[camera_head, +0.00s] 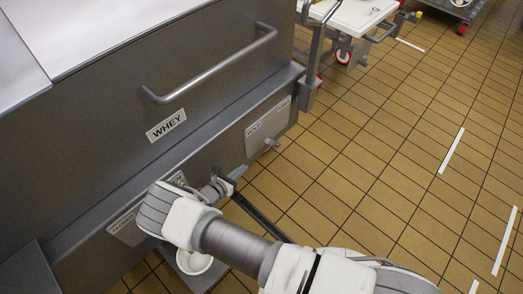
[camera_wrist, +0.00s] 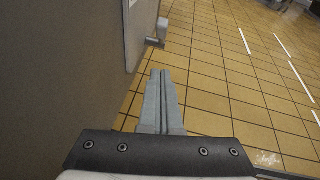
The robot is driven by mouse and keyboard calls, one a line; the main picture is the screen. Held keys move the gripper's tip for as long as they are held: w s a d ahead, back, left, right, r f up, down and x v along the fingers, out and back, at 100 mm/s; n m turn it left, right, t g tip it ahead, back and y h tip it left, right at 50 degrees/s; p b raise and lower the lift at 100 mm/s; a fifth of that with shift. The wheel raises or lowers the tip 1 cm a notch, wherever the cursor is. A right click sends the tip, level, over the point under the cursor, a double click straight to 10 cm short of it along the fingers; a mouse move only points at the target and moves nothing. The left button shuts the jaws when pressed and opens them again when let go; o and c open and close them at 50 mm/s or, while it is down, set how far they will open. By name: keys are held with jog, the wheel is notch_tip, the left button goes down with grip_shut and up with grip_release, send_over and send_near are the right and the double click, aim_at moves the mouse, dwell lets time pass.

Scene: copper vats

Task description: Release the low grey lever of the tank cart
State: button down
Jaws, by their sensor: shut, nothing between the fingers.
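The tank cart (camera_head: 150,85) is a large grey metal body marked WHEY at the left of the head view. A small grey lever (camera_head: 271,143) sticks out low on its side, by a pale label plate, and shows end-on in the wrist view (camera_wrist: 155,43). My gripper (camera_wrist: 161,74) is shut and empty, its two grey fingers pressed together. It points along the cart's side, short of the lever and apart from it. In the head view my gripper (camera_head: 242,171) is small and partly hidden by my wrist.
A long bar handle (camera_head: 212,68) runs along the cart above the WHEY label. A white-topped cart (camera_head: 352,14) stands beyond the tank cart. The tiled floor (camera_head: 370,150) to the right is clear.

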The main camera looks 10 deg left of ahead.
jog(key=b, duration=0.5)
send_near(272, 143)
jog(key=w+f, duration=0.2)
jog(key=w, duration=0.1)
jog(key=shift+w+d, duration=0.1)
jog(key=shift+w, duration=0.25)
jog(key=shift+r+p, duration=0.15)
jog(key=shift+p, duration=0.25)
